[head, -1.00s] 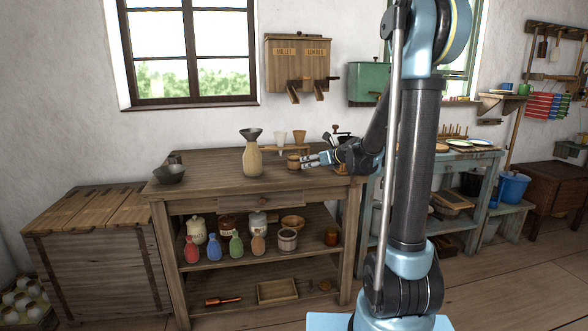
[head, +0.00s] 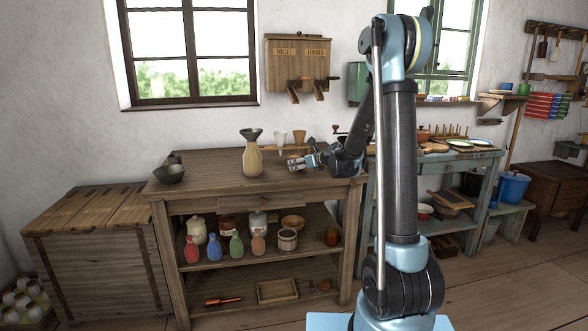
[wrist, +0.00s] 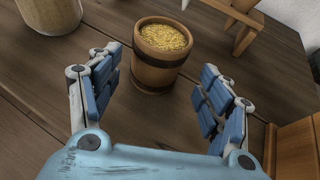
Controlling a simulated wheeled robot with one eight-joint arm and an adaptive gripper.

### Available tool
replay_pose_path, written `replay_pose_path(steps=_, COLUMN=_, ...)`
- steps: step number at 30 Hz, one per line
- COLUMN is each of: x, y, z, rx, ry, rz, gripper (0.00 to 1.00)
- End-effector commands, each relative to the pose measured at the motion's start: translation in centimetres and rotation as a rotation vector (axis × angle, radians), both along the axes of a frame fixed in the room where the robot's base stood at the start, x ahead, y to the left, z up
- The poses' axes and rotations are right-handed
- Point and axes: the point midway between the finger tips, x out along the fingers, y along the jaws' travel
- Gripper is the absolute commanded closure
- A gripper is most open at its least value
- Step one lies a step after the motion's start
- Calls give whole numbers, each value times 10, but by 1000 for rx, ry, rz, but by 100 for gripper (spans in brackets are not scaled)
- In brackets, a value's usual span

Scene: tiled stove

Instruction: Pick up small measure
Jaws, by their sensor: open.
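A small wooden measure (wrist: 159,62), a banded tub filled with yellow grain, stands upright on the workbench top in the wrist view. My gripper (wrist: 160,80) is open, its blue-padded fingers to the left and right of the tub's near side. The tub sits between and slightly beyond the fingertips, and I see no finger touching it. In the head view my gripper (head: 298,163) is low over the right part of the workbench (head: 215,187), and it largely hides the measure there.
A tan bottle with a dark funnel (head: 252,158) stands left of my gripper. A rack with cone-shaped cups (head: 299,138) is behind it. A wooden box edge (wrist: 298,148) lies close on the right.

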Motion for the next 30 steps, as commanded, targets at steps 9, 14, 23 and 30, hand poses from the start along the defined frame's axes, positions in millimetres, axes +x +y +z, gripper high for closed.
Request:
replay_pose_path(steps=9, x=25, y=26, z=-13, rx=0, ry=0, rz=1, gripper=28)
replay_pose_path(steps=14, x=31, y=30, z=-16, rx=0, ry=0, rz=0, gripper=28)
replay_pose_path(steps=23, x=31, y=30, z=-16, rx=0, ry=0, rz=0, gripper=56)
replay_pose_path(steps=30, x=31, y=30, z=-16, rx=0, ry=0, rz=0, gripper=79)
